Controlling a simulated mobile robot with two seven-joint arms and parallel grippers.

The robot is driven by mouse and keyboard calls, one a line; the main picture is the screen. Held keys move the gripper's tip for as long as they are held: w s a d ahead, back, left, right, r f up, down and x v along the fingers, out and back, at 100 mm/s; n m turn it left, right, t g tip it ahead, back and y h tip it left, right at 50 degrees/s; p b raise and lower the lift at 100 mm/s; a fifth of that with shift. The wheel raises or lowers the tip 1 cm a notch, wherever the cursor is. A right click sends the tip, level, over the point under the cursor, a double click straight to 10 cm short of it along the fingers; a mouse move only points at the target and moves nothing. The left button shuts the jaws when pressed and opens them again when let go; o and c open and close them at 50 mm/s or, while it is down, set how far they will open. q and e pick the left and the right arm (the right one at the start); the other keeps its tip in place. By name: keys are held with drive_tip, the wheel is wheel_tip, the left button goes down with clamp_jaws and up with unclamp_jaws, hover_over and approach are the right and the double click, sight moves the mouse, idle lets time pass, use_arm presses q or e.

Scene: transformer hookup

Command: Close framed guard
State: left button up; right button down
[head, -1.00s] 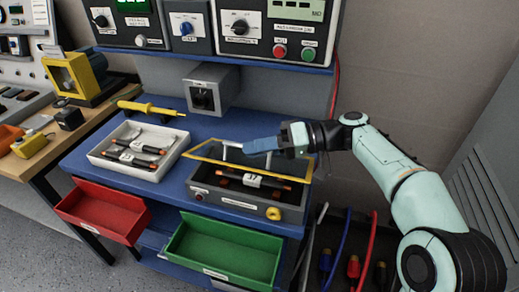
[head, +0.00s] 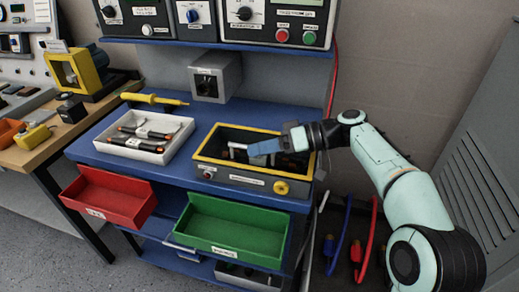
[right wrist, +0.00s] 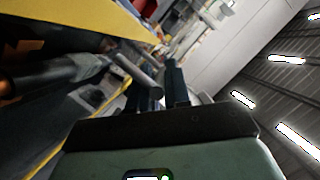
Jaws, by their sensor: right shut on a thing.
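The framed guard (head: 240,178) is a clear panel with a yellow frame. In the head view it lies over the open top of the dark test box (head: 222,174), level or nearly so; I cannot tell whether its frame touches the rim all round. My right gripper (head: 250,150) reaches in from the right above the panel and is shut on the guard's pale handle (head: 237,145), which the fingers partly hide. In the right wrist view a grey bar of the handle (right wrist: 138,75) shows by the fingers, with yellow frame (right wrist: 85,14) at top left. My left gripper is out of view.
A white tray (head: 103,147) with probes stands left of the box, a yellow tool (head: 155,99) behind it. Open red (head: 110,196) and green (head: 230,232) drawers project below the blue bench. A grey socket box (head: 218,76) stands behind.

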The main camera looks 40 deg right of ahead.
drive_tip(key=shift+f, duration=0.25)
drive_tip(key=c, duration=1.2)
unclamp_jaws()
drive_tip(key=shift+s+a, duration=0.1)
drive_tip(key=shift+o, duration=0.2)
drive_tip(key=shift+r, duration=0.1)
drive_tip(key=shift+s+d+r, duration=0.1)
drive_tip(key=shift+s+d, duration=0.05)
drive_tip(key=shift+d, duration=0.15)
drive_tip(key=p+v, duration=0.2)
drive_tip(key=v, duration=0.6)
drive_tip(key=shift+s+d+r, duration=0.1)
drive_tip(key=shift+d, duration=0.15)
drive_tip(key=p+v, duration=0.1)
drive_tip(key=v, duration=0.1)
drive_tip(key=shift+s+d, duration=0.2)
drive_tip(key=shift+d, duration=0.1)
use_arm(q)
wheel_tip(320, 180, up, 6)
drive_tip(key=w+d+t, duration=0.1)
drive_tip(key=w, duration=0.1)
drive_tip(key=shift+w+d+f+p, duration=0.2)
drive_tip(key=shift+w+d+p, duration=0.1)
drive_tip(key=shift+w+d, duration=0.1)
use_arm(e)
drive_tip(key=shift+s+d+r, duration=0.2)
drive_tip(key=shift+s+d, duration=0.2)
drive_tip(key=shift+d, duration=0.15)
